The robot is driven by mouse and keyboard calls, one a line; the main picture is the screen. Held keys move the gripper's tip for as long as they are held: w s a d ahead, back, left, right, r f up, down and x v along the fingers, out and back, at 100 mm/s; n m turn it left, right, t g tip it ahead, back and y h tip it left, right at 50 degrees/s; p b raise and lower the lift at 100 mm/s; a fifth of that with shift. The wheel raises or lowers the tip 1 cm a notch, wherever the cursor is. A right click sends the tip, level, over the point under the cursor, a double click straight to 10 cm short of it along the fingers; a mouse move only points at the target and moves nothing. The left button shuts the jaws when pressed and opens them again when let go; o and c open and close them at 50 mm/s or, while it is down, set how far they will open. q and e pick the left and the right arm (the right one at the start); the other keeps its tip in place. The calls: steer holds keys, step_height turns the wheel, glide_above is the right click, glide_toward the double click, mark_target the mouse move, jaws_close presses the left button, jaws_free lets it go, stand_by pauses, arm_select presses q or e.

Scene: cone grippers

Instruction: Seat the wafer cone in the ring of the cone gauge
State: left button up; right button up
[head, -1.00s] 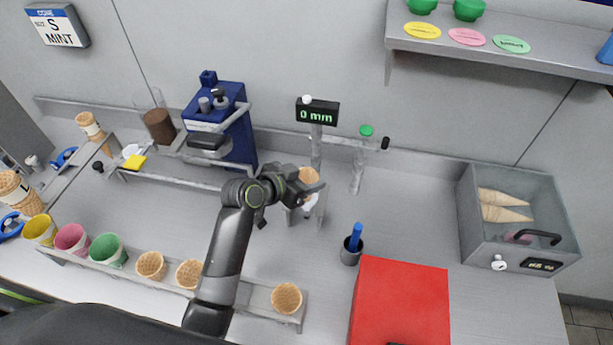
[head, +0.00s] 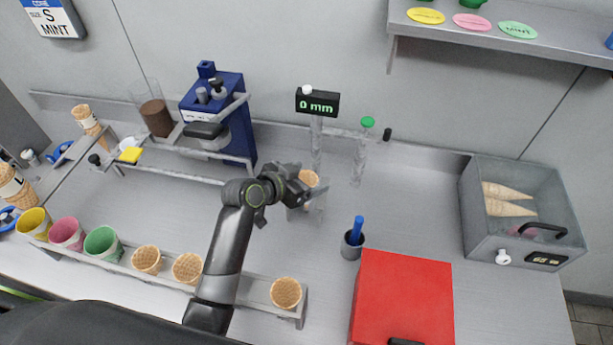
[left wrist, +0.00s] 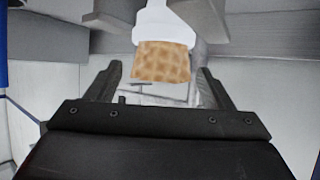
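The cone gauge (head: 317,104) stands at the back middle with its display reading "0 mm". A wafer cone (head: 309,178) is at the gauge's post, partly hidden by my left gripper (head: 303,188). In the left wrist view the waffle-patterned cone (left wrist: 160,62) meets a white collar-like part (left wrist: 160,24). How deep it sits in the ring cannot be told. My left gripper's two fingers (left wrist: 158,85) stand apart on either side of the cone, with gaps visible at both sides. My right gripper is not in view.
A front rack (head: 237,291) holds coloured cups and waffle cones. A blue machine (head: 236,125) stands back left. A green-topped clear tube (head: 361,155), dark cup with blue handle (head: 351,247) and red box (head: 405,300) are right of the arm. A grey bin (head: 480,225) holds cones.

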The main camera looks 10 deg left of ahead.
arm_select(q)
steer(key=shift+s, duration=0.1)
steer(key=b+v, duration=0.2)
steer(key=v, duration=1.5)
steer(key=shift+s+a+r, duration=0.1)
stand_by(0.7)
